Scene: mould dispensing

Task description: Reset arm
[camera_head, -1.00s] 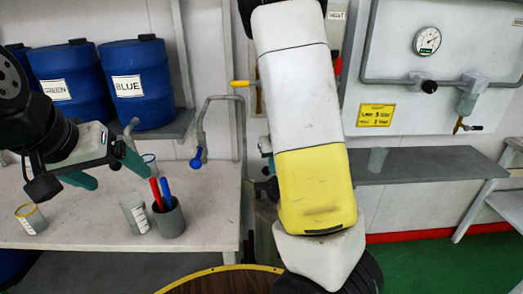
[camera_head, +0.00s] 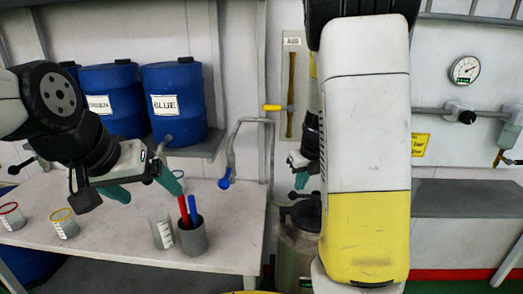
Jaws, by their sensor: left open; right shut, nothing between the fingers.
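My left gripper (camera_head: 143,187) reaches in from the left, above the white table (camera_head: 110,238). Its teal fingers are apart with nothing between them. My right arm hangs large in the foreground, right of centre. My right gripper (camera_head: 301,181) shows partly behind it, near the wall; its teal fingertips are shut and hold nothing. A grey cup (camera_head: 192,238) with a red and a blue pen stands near the table's front right, below and right of my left gripper. A clear beaker (camera_head: 162,230) stands beside it.
A yellow-rimmed beaker (camera_head: 64,224) and a red-rimmed beaker (camera_head: 11,216) stand at the table's left. Blue barrels (camera_head: 174,104) stand on a shelf behind. A blue-ended tap (camera_head: 225,182) rises at the table's right. A grey shelf (camera_head: 460,198) at right looks bare where visible.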

